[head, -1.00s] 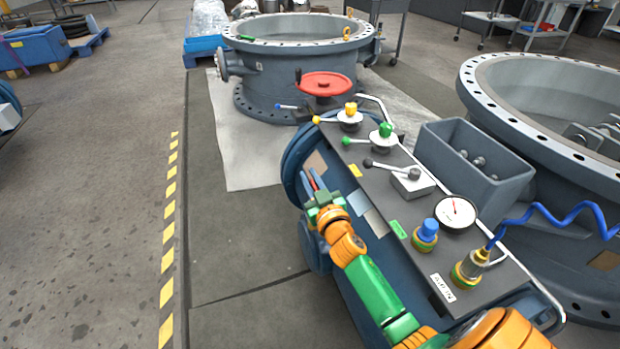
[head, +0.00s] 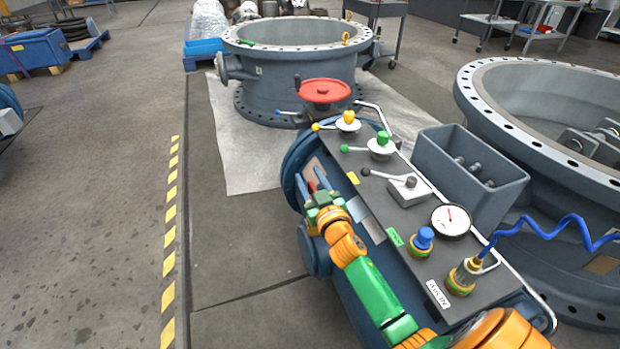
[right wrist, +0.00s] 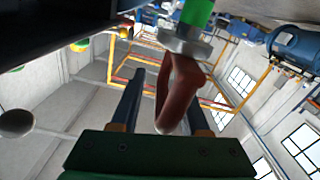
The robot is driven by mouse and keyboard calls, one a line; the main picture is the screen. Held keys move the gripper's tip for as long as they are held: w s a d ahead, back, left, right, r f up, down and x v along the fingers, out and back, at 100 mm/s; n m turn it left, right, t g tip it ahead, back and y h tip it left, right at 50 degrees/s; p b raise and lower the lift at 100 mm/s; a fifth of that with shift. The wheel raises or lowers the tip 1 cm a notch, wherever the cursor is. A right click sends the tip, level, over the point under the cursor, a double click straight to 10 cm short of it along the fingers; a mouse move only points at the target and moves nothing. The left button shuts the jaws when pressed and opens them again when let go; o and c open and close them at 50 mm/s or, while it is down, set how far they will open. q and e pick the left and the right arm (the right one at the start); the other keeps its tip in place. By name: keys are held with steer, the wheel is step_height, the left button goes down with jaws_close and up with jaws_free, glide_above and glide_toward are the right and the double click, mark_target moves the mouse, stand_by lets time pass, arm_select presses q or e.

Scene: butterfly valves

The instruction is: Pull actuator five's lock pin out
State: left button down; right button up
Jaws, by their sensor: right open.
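My right gripper (head: 312,181) is at the left side of the blue actuator body, under the edge of the dark control panel (head: 372,195). Its two fingers are apart, with a small red part (head: 311,187) showing between them. In the right wrist view the open gripper (right wrist: 164,88) has a red-brown loop handle (right wrist: 181,90) between its fingers, closer to the right finger. The loop hangs from a grey collar (right wrist: 184,41) with a green piece (right wrist: 197,12) beyond it. I cannot tell whether a finger touches the loop. My left gripper is out of view.
The panel carries a yellow knob (head: 349,118), a green knob (head: 383,138), a grey lever (head: 410,183), a gauge (head: 451,219) and a blue button (head: 425,237). A grey open bin (head: 470,165) stands to the right.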

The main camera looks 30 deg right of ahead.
steer(key=p+v, duration=0.1)
steer(key=v, duration=0.6)
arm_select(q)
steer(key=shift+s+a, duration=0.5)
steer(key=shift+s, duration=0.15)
